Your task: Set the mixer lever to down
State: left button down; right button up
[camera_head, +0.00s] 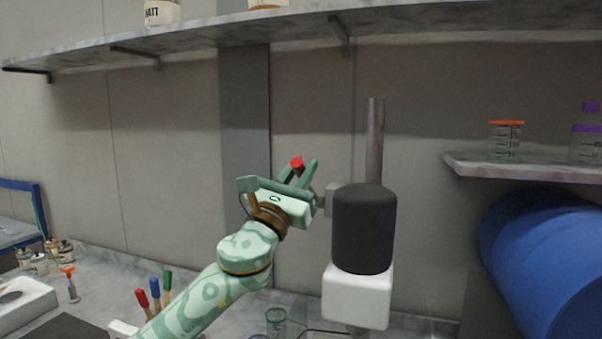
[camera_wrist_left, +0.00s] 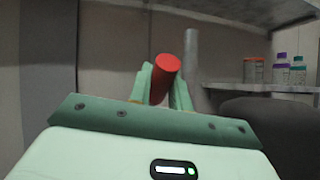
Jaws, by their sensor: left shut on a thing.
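The mixer (camera_head: 363,228) has a black upper body and a white lower body, mounted beside a grey metal post (camera_head: 375,140). A red-tipped lever (camera_head: 296,162) shows at my left gripper (camera_head: 304,172), left of the mixer. In the left wrist view the red end (camera_wrist_left: 166,67) sits between the two green fingers of the left gripper (camera_wrist_left: 165,85), which are shut on it. The lever's shaft is mostly hidden by the fingers. The dark mixer body also shows at the right of the left wrist view (camera_wrist_left: 270,120). My right gripper is not in view.
A long shelf (camera_head: 250,35) runs above. A smaller shelf (camera_head: 540,168) at right holds an orange-lidded jar (camera_head: 506,141), above a large blue drum (camera_head: 550,260). Red, blue and green-handled tools (camera_head: 154,288) stand on the bench beside my left arm. A glass beaker (camera_head: 276,321) stands below the mixer.

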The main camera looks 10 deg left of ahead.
pick_arm(q)
jog(key=c, duration=1.3)
grip_release()
jog(key=b+v, duration=0.1)
jog(key=v, duration=1.5)
jog(key=shift+f, duration=0.15)
jog(key=shift+s+a, duration=0.1)
